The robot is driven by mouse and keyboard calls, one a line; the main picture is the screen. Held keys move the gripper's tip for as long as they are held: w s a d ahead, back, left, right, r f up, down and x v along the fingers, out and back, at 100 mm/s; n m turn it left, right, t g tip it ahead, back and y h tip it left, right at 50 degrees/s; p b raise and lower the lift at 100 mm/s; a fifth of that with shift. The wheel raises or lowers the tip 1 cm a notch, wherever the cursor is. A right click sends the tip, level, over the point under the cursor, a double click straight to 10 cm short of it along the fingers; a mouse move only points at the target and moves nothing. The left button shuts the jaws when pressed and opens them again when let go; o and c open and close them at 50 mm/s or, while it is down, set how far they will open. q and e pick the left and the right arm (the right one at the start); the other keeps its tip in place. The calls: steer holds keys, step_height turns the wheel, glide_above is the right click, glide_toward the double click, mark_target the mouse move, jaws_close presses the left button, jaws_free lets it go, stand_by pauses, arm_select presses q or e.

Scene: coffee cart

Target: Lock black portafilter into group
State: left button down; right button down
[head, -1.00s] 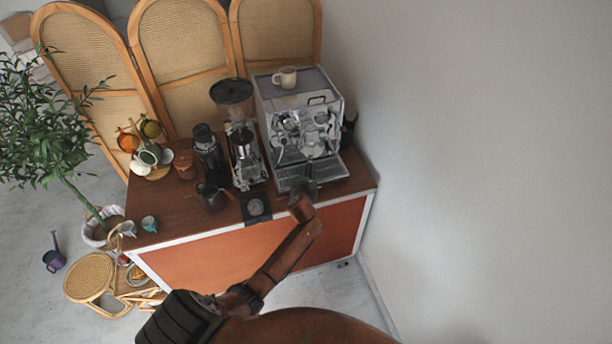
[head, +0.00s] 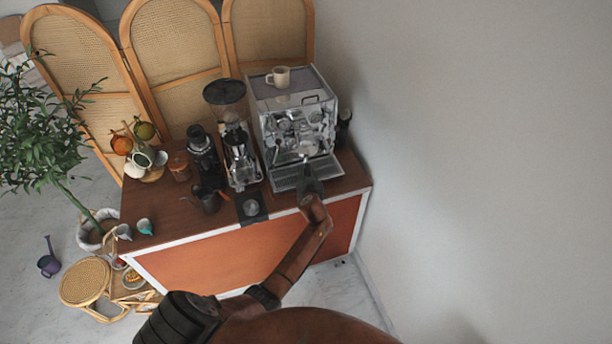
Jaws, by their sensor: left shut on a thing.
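The espresso machine (head: 316,98) stands at the right end of the cart, with its shiny group area (head: 297,128) facing me. My left gripper (head: 308,182) is at the machine's front, just over the front edge of the drip tray (head: 287,182). It is shut on what appears to be the handle of the black portafilter. The portafilter is too small and too covered by the gripper to make out, and I cannot tell how it sits in the group. My right gripper is out of view.
Left of the machine stand a grinder (head: 240,152), a dark kettle (head: 208,200) and a black tamping mat (head: 251,207) on the wooden cart top (head: 160,212). A cup (head: 279,77) sits on the machine. The wall (head: 480,150) is close on the right.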

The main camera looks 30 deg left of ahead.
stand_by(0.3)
arm_select(q)
steer(key=shift+w+d+n+g+y, duration=0.5)
steer(key=shift+d+n+y, duration=0.1)
steer(key=shift+n, duration=0.1)
steer(key=shift+w+d+n+g+y, duration=0.5)
steer(key=shift+d+n, duration=0.05)
steer(key=shift+n, duration=0.05)
stand_by(0.3)
steer(key=shift+w+d+r+n+g+y, duration=0.1)
steer(key=shift+w+d+n+g+y, duration=0.3)
steer(key=shift+w+n+g+y, duration=0.15)
steer(key=c, duration=1.6)
jaws_free()
